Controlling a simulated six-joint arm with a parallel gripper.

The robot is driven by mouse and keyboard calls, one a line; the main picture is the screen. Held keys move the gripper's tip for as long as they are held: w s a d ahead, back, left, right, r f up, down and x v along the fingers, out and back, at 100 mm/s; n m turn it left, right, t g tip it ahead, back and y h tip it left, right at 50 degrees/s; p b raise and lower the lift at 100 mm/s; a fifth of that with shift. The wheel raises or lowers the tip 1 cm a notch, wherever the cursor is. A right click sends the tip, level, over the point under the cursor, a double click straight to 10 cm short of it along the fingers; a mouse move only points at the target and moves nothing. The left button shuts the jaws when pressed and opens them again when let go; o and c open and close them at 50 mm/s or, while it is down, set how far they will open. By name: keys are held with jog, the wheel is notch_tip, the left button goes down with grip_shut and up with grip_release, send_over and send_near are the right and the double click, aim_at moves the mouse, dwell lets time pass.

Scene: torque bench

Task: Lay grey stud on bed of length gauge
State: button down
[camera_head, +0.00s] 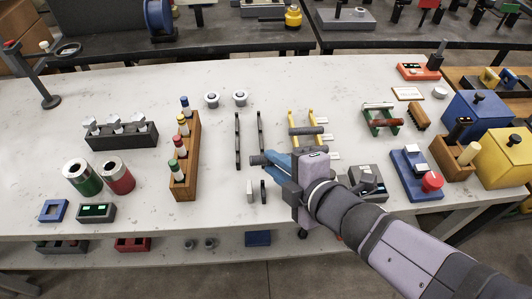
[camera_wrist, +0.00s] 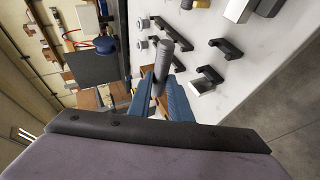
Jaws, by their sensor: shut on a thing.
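My gripper (camera_head: 280,163) is shut on the grey stud (camera_head: 257,160), a dark grey cylinder. The stud is held above the white bench, and its end sticks out to the left of the blue fingers. In the wrist view, the stud (camera_wrist: 163,62) stands out tilted between the blue fingers, which cover its lower part. Two parallel dark bars (camera_head: 238,142) lie just left of and behind the gripper, with small pale and dark blocks (camera_head: 250,191) at their near end. They may be the length gauge, but I cannot tell for certain. The gripper and stud hide part of this area.
A yellow rack (camera_head: 293,127) with grey rods stands just behind the gripper. A wooden rack (camera_head: 184,160) with coloured-topped pegs is at the left. A grey device (camera_head: 367,179) sits right of the wrist, near my forearm. Two silver cylinders (camera_head: 212,99) stand farther back.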

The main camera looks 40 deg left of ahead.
jog(key=shift+s+d+f, duration=0.15)
jog(key=shift+s+d, duration=0.15)
jog(key=shift+d, duration=0.4)
jog(key=shift+f+b, duration=0.1)
jog(key=shift+b, duration=0.25)
jog(key=shift+f+b, duration=2.75)
jog(key=shift+f, duration=0.05)
jog(key=shift+f+b, duration=0.3)
jog(key=shift+f+b, duration=0.3)
jog(key=shift+f+b, duration=0.8)
jog(key=shift+f, duration=0.05)
dwell(1.4)
jog(key=c, duration=1.6)
grip_release()
jog(key=shift+o, duration=0.3)
